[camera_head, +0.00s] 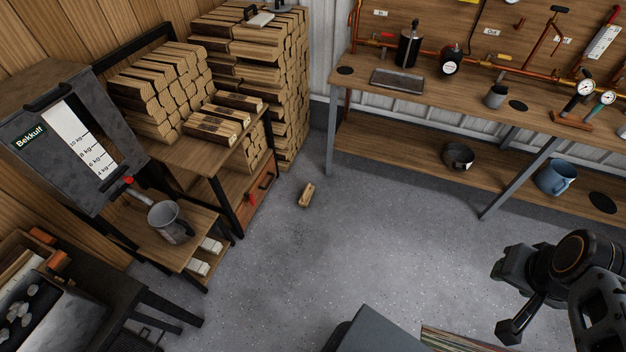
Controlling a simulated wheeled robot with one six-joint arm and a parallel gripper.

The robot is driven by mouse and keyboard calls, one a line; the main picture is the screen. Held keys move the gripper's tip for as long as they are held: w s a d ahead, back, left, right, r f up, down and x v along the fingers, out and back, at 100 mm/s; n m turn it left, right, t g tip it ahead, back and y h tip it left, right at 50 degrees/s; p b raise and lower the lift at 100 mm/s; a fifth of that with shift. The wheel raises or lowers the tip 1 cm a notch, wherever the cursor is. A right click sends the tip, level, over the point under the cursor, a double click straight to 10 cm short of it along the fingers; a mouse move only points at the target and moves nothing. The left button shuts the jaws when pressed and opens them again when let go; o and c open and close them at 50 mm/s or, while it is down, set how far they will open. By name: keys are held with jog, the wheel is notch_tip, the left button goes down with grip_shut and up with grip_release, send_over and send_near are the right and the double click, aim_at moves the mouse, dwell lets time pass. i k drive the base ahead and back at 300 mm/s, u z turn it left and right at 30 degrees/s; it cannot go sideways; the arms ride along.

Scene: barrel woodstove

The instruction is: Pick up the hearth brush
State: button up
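I cannot pick out a hearth brush with certainty in the head view. A small pale object with a dark part (262,18) lies on top of the tall firewood stack, too small to identify. My gripper (512,298) is at the lower right, at the end of my dark arm, above the grey floor. Nothing is seen held in it.
A short wood piece (306,195) lies on the otherwise clear middle floor (330,260). The tall firewood stack (285,95) stands at the back. A workbench (440,92) with gauges and a lower shelf runs along the right. A hopper (75,145) and a mug (170,222) are at left.

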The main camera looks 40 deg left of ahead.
aim_at(304, 200)
jog(key=u, duration=0.45)
jog(key=i, duration=1.45)
jog(key=u, duration=1.9)
jog(key=i, duration=0.95)
jog(key=u, duration=0.7)
jog(key=i, duration=0.4)
